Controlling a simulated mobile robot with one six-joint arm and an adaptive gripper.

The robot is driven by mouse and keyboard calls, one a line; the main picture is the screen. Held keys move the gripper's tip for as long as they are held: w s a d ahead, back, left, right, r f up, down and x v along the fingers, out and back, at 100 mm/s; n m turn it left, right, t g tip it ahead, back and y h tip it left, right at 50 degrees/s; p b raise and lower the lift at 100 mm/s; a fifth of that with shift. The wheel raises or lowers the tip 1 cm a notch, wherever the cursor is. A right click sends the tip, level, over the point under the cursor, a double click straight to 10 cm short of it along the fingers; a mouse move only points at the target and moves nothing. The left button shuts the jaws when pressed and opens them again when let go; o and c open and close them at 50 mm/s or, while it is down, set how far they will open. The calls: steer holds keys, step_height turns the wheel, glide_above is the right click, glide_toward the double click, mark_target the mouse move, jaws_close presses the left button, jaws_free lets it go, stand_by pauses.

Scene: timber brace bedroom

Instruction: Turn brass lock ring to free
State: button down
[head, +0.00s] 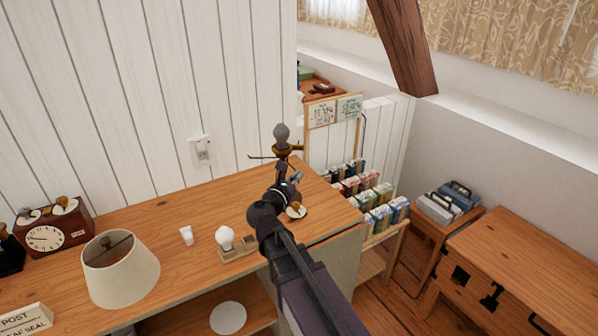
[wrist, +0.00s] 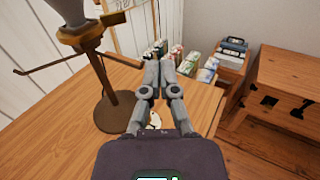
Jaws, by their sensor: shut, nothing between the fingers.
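A lamp stand (head: 283,150) with a brass-brown collar and a grey bulb (head: 281,131) on top stands near the right end of the wooden counter. In the wrist view its stem (wrist: 103,78), round base (wrist: 115,112) and thin side rod (wrist: 45,68) show on the left. A brass-brown collar (wrist: 82,40) sits below the bulb, cut by the top edge; I cannot make out a separate lock ring on it. My gripper (head: 293,179) is shut and empty, beside the stand; in the wrist view its fingertips (wrist: 160,65) point right of the stem, apart from it.
A small white disc with a brass piece (head: 296,211) lies under my arm. A white bulb (head: 225,237) in a wooden holder, a lampshade (head: 121,270) and a clock (head: 48,238) stand left. A seed-packet rack (head: 372,205) and a wooden chest (head: 530,265) are right.

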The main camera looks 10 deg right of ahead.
steer(key=w+d+m+t+y, duration=0.35)
steer(key=w+d+y, duration=0.25)
steer(key=y, duration=0.7)
steer(key=s+d+g+y, duration=0.2)
steer(key=s+y, duration=0.3)
steer(key=y, duration=0.3)
steer(key=shift+s+d, duration=0.2)
steer(key=shift+d, duration=0.2)
steer(key=shift+w+r+m, duration=0.1)
steer(key=shift+m, duration=0.15)
glide_toward(296, 149)
steer(key=s+a+x, duration=0.1)
steer(key=x, duration=0.5)
steer(key=shift+w+d+r, duration=0.15)
steer(key=shift+w+d, duration=0.3)
steer(key=shift+w, duration=0.35)
steer(key=shift+a, duration=0.1)
